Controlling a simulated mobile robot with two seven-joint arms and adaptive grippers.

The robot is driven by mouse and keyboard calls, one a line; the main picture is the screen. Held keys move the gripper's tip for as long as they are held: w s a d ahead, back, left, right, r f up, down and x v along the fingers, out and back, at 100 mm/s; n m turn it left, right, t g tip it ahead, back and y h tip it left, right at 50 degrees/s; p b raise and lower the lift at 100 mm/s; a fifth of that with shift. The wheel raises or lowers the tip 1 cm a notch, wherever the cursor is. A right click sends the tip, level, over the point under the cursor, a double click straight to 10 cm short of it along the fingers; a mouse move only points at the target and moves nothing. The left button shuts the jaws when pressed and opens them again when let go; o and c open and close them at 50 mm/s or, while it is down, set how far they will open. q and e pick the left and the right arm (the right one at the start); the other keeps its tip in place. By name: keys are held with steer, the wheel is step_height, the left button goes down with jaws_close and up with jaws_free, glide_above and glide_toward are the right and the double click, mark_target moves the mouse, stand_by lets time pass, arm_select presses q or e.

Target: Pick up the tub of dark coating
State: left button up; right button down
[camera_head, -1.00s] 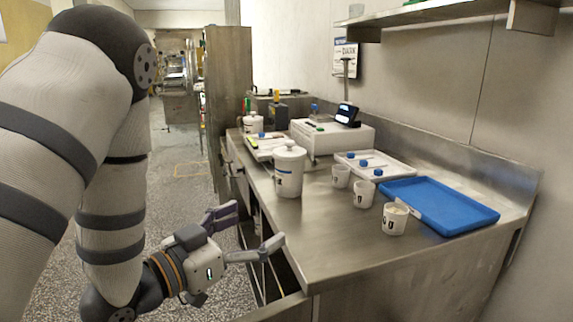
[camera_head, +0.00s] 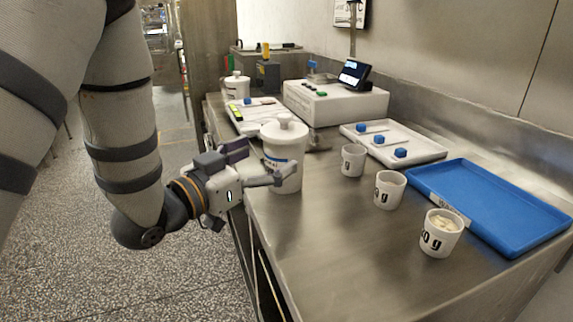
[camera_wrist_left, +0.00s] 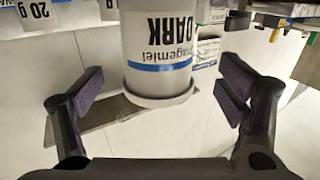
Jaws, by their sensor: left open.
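The tub of dark coating (camera_head: 284,150) is a white lidded tub with a blue-lined label, standing upright on the steel counter. In the left wrist view the tub (camera_wrist_left: 157,45) shows upside down, with "DARK" on its label. My left gripper (camera_head: 258,164) is open at the tub's near left side. In the left wrist view its fingers (camera_wrist_left: 160,92) stand apart to either side of the tub's line, with gaps between them and the tub. I cannot tell from the head view whether a finger touches it. My right gripper is not in view.
Several white cups stand right of the tub, the nearest (camera_head: 441,233) holding pale pieces. A blue tray (camera_head: 490,200) lies at the right, and a white tray (camera_head: 425,150) with blue-capped items behind. A white device with a screen (camera_head: 335,103) and another white tub (camera_head: 236,87) stand farther back.

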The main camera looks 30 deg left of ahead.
mark_target(284, 144)
arm_select(q)
steer(key=x, duration=0.5)
steer(key=shift+w+d+r, duration=0.2)
steer(key=shift+w+r, duration=0.05)
steer(key=shift+w, duration=0.05)
steer(key=shift+r, duration=0.1)
steer(key=c, duration=1.8)
